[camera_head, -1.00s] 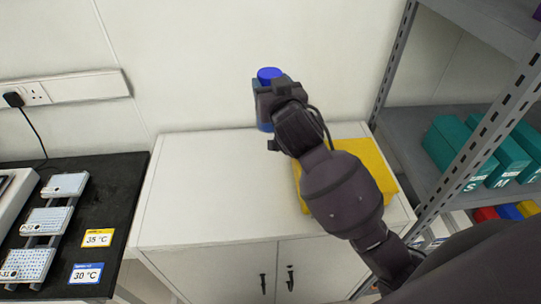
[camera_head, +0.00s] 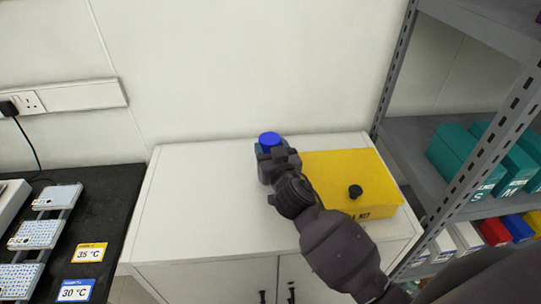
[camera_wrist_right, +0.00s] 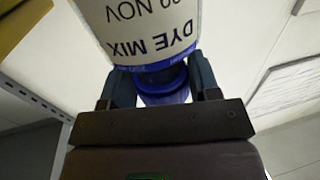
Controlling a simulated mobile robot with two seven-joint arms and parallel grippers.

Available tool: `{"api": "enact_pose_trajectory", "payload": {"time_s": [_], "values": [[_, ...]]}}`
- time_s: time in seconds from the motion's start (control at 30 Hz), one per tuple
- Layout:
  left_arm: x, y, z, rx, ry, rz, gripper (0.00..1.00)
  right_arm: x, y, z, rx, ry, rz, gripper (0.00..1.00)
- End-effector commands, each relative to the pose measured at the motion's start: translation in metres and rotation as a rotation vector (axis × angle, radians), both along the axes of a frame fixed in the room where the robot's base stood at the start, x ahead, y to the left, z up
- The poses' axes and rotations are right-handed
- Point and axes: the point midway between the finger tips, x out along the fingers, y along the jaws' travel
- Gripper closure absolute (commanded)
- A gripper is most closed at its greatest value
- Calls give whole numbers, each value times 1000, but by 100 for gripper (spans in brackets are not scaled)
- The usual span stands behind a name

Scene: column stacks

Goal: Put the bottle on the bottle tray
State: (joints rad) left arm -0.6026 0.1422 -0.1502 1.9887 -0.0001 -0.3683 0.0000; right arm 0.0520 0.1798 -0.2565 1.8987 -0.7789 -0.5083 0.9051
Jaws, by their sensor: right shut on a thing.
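The bottle has a blue cap (camera_head: 269,138) and, in the right wrist view, a white label (camera_wrist_right: 150,30) with "DYE MIX" on it. My right gripper (camera_head: 272,157) is shut on the bottle near its blue neck, with one finger on each side in the wrist view (camera_wrist_right: 163,85). The bottle is over the back middle of the white cabinet top, left of a yellow box. Its base is hidden behind the gripper, so I cannot tell whether it touches the surface. I cannot make out a bottle tray. My left gripper is out of view.
The yellow box (camera_head: 340,178) with a black knob stands close to the right of my gripper. The white cabinet top (camera_head: 190,200) is clear on the left. A dark bench (camera_head: 105,205) is at the left, and a grey metal shelf rack (camera_head: 395,75) at the right.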

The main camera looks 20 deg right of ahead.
Motion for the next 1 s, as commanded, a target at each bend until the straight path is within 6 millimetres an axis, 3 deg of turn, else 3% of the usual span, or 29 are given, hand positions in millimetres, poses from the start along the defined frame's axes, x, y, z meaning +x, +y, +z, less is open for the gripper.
{"api": "enact_pose_trajectory", "payload": {"time_s": [0.13, 0.63, 0.67, 0.8, 1.0], "values": [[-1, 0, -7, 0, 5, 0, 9, 0, 0, -17, 0, -1, 1, 100], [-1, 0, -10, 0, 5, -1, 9, 0, 0, -22, 1, -2, 2, 100], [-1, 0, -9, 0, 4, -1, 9, 0, 0, -23, 1, 0, 1, 39], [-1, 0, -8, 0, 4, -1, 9, 0, 0, -22, 0, -1, 1, 18], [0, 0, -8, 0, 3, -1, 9, 0, 0, -22, 0, 0, 1, 18]]}}
